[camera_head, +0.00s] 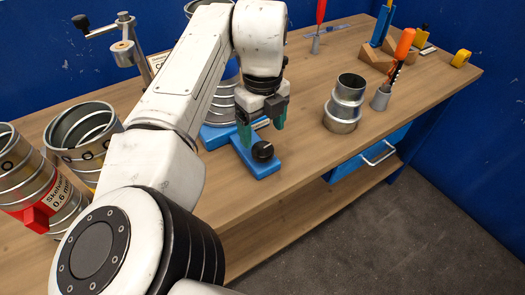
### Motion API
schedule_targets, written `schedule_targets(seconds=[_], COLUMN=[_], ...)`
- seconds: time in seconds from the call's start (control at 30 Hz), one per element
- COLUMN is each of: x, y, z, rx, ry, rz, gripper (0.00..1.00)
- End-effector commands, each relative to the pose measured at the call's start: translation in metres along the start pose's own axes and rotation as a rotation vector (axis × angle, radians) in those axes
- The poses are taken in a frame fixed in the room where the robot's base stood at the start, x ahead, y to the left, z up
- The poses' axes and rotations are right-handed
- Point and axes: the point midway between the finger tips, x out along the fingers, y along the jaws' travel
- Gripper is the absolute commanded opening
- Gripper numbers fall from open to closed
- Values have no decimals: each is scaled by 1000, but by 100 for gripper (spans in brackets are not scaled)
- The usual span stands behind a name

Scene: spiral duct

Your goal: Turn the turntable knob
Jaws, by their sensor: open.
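A round black knob (263,151) sits on a blue base (246,160) on the wooden bench. Behind it, a ribbed metal duct (221,103) stands on the blue turntable (214,137), partly hidden by my arm. My gripper (262,126) points down, with its green-tipped fingers apart and nothing seen between them. It is just above and behind the knob in the picture. I cannot tell whether a finger touches the knob.
Spiral ducts (84,140) stand at the left of the wooden bench (305,170). A stepped metal fitting (345,104) and an orange-handled tool (404,44) are to the right. A clamp stand (125,45) is at the back left. Bench space right of the knob is clear.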

Motion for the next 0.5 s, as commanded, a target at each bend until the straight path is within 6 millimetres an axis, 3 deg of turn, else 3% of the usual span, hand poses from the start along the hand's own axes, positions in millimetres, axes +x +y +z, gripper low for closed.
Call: schedule_targets(seconds=[0.03, 0.2, 0.5], x=[14, 35, 56], y=[0, 0, 0], z=[0, 0, 0], rx=[-1, -1, 0], ry=[0, -2, -1], rz=[2, 1, 1], gripper=[82, 82, 82])
